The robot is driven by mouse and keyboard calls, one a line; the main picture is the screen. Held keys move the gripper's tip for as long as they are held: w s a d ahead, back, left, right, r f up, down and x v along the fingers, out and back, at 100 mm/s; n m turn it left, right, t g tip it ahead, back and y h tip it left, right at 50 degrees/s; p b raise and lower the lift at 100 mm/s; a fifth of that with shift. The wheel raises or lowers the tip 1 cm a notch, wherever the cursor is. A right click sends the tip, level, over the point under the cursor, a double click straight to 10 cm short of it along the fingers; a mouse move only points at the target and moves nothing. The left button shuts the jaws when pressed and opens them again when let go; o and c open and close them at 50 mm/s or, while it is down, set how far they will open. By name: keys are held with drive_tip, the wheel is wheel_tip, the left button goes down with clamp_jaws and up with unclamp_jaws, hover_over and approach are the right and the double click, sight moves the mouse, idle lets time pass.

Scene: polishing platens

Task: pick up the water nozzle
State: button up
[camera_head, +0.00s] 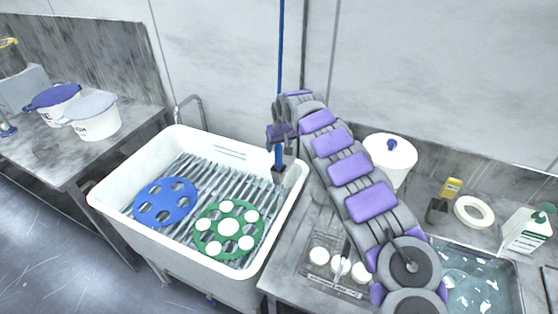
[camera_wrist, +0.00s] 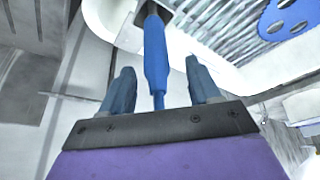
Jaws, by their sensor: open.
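The water nozzle (camera_head: 278,154) is a blue handle hanging at the end of a blue hose, above the right side of the white basin. In the wrist view the blue nozzle (camera_wrist: 155,55) stands between the two fingers, with a gap visible on each side. My gripper (camera_wrist: 158,80) is open around it and not closed on it. In the head view my gripper (camera_head: 281,132) is at the nozzle's upper part, and its fingers partly hide the nozzle.
The white basin (camera_head: 120,190) has a ribbed bottom with a blue disc (camera_head: 165,201) and a green disc (camera_head: 229,229). A lidded white bucket (camera_head: 391,160) stands on the steel counter behind my arm. A wet sink (camera_head: 472,282) and a bottle (camera_head: 526,232) are at the right.

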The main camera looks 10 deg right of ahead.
sight(278, 164)
drive_tip(key=b+x, duration=0.1)
drive_tip(key=x, duration=0.2)
drive_tip(key=shift+w+a+f, duration=0.1)
drive_tip(key=shift+w+d+f, duration=0.15)
drive_tip(key=shift+d+f, duration=0.2)
drive_tip(key=shift+d, duration=0.15)
